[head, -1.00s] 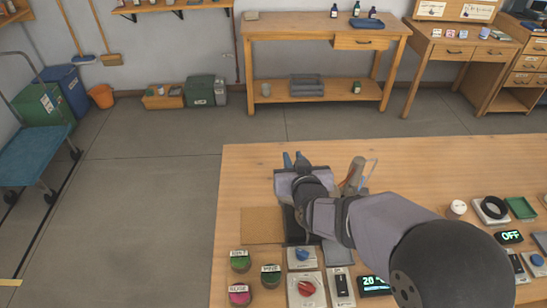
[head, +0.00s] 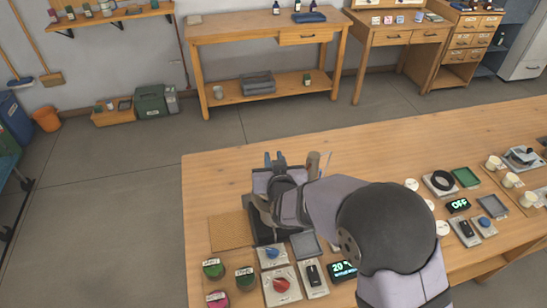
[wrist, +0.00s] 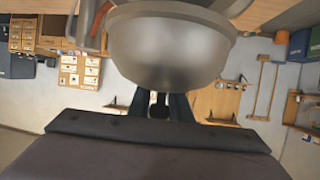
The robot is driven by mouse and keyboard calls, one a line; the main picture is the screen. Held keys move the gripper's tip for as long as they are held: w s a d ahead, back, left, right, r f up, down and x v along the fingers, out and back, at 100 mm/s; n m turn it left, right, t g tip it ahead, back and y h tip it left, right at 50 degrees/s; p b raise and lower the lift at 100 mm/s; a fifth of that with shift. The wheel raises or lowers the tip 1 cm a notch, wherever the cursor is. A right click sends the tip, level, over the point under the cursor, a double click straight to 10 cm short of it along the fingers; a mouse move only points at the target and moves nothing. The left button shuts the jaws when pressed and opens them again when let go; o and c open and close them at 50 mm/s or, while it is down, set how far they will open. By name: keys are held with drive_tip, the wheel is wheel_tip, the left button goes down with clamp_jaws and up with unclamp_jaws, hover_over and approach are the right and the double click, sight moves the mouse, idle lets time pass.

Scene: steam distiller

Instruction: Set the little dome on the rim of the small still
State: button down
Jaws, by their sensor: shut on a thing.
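The little dome (wrist: 168,48) is a smooth grey metal bowl shape with a wide rim, filling the top middle of the wrist view. It appears rim-up there because that view is upside down. My gripper (wrist: 160,106) is shut on the small dark knob on its crown. In the head view, my gripper (head: 275,161) is over the left part of the workbench, and I cannot make out the dome. I cannot clearly identify the small still; my arm covers much of that area. A metal tube (wrist: 92,22) with an orange part shows beside the dome in the wrist view.
An upright brownish cylinder (head: 313,165) stands just right of my gripper. A brown mat (head: 231,231) lies left of it. A red-knob control (head: 281,285), a lit display (head: 343,270) and several lidded jars are in front.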

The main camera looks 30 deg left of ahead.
drive_tip(key=shift+f+b, duration=1.5)
drive_tip(key=shift+f, duration=0.55)
drive_tip(key=shift+f+b, duration=0.15)
drive_tip(key=shift+b, duration=0.2)
idle(0.4)
drive_tip(key=c, duration=1.5)
unclamp_jaws()
drive_tip(key=shift+c, duration=0.2)
drive_tip(key=shift+f, duration=0.1)
drive_tip(key=shift+b+v, duration=0.95)
drive_tip(key=shift+v, duration=2.8)
drive_tip(key=shift+a, duration=0.1)
